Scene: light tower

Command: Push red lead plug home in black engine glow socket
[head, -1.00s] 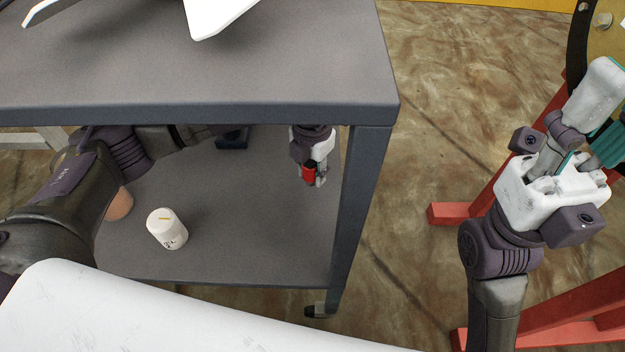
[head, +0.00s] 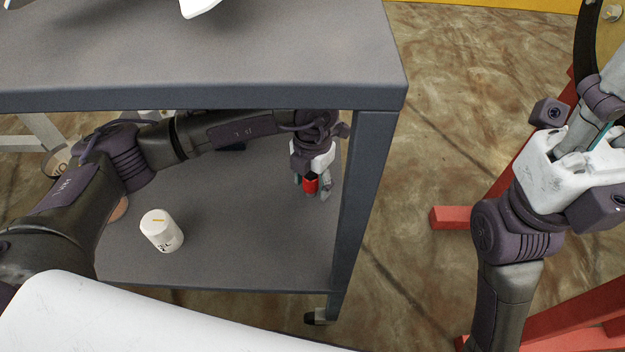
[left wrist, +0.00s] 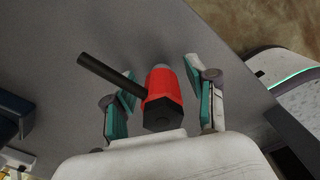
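The red lead plug (left wrist: 165,95) has a hexagonal black end and a short black stub at its side. I cannot make out the black engine glow socket in either view.
On the lower shelf (head: 250,240) stands a white cylinder (head: 162,231). The table leg (head: 352,210) is close to the left gripper. Red stand beams (head: 462,218) are at right.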

